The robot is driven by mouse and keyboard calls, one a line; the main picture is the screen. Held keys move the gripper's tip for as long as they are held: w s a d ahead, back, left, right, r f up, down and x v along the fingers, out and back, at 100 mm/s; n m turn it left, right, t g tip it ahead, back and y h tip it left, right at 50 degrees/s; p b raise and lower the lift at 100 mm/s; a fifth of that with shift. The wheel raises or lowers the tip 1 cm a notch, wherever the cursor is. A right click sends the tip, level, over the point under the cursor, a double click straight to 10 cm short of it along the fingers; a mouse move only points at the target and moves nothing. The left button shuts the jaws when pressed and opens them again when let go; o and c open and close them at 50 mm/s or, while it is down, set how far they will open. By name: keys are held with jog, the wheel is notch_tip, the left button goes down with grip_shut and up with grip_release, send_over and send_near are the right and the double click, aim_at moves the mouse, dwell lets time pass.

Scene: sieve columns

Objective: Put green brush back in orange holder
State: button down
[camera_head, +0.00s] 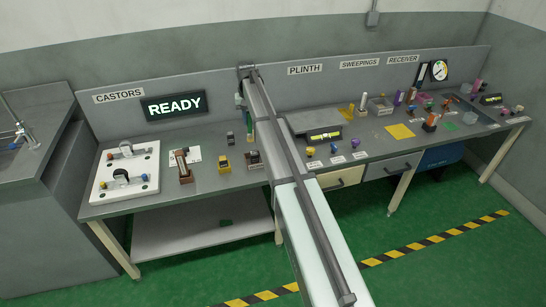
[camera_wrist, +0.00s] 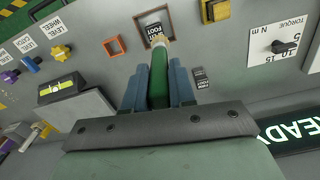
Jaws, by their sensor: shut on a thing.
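In the wrist view my gripper (camera_wrist: 159,74) is shut on a green brush (camera_wrist: 159,92), which lies between the two blue-grey fingers. A pale yellowish tip (camera_wrist: 158,41) shows at the brush's far end. A small square orange-rimmed frame (camera_wrist: 115,46) with a grey inside is just left of that tip and apart from it; it may be the orange holder, but I cannot tell its depth. In the head view my arm hides most of the gripper, and a bit of the green brush (camera_head: 239,99) shows at its left.
A dark block labelled FRONT FOOT (camera_wrist: 153,22) is close beyond the brush tip. A torque dial (camera_wrist: 285,44) is at right. The READY display (camera_head: 174,105) stands at the back. A white board (camera_head: 126,171) is at far left; several small items crowd the right bench.

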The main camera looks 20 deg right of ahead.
jog(key=d+f+m, duration=0.1)
jog(key=d+f, duration=0.2)
jog(key=d, duration=1)
notch_tip(320, 180, down, 10)
jog(key=n, duration=0.2)
jog(key=shift+w+n, duration=0.3)
jog(key=shift+f, duration=0.2)
jog(key=c, duration=0.9)
grip_release()
jog(key=shift+c, duration=0.2)
jog(key=shift+r, duration=0.1)
notch_tip(320, 180, up, 12)
